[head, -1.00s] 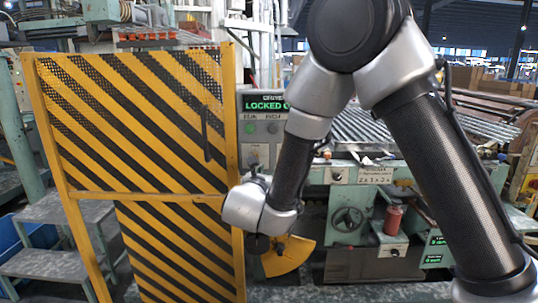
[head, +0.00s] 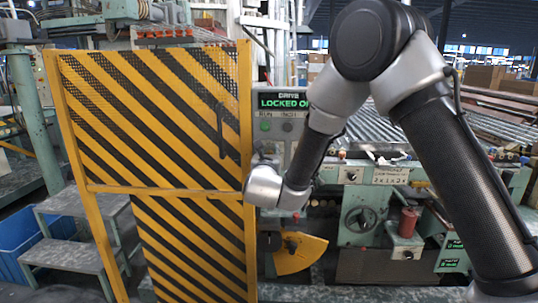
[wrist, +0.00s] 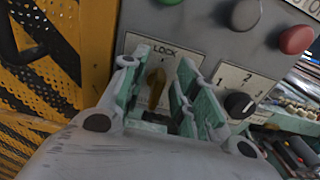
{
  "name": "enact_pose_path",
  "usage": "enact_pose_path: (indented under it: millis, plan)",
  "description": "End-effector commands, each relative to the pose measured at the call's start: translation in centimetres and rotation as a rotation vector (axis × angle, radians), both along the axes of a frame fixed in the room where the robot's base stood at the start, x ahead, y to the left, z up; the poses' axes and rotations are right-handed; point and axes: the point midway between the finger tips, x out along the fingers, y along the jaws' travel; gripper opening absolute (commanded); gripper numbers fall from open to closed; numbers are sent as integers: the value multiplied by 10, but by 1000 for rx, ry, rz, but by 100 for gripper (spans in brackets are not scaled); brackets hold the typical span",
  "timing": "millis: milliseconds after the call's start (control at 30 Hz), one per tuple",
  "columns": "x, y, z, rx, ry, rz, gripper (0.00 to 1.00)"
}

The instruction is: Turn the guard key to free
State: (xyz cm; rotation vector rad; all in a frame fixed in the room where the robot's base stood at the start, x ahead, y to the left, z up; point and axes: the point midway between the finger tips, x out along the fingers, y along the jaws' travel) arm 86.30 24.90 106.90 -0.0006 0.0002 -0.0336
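The guard key is a brass-coloured key (wrist: 156,88) in a plate marked LOCK (wrist: 165,50), seen in the wrist view. My gripper (wrist: 158,72) is open, with one green finger on each side of the key. A gap shows between the key and the fingers, and I cannot tell whether either touches it. In the head view, my wrist hides the key and the gripper fingers. The control panel's green display (head: 283,101) reads LOCKED, with the rest of the line cut off by my arm.
The yellow-and-black guard door (head: 150,150) stands shut left of the panel. A black selector knob (wrist: 239,105) is right of the key, below green, grey and red buttons (wrist: 296,40). A yellow quadrant plate (head: 300,254) sits below my wrist.

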Motion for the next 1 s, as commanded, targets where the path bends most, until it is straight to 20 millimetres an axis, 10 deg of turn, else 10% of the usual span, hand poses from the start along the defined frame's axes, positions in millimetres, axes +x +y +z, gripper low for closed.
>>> enact_pose_path:
  millis: [267,1000]
  plan:
    - [0,0,0,0,0,0,0]
    - [-1,-4,0,243,-8,-1,0]
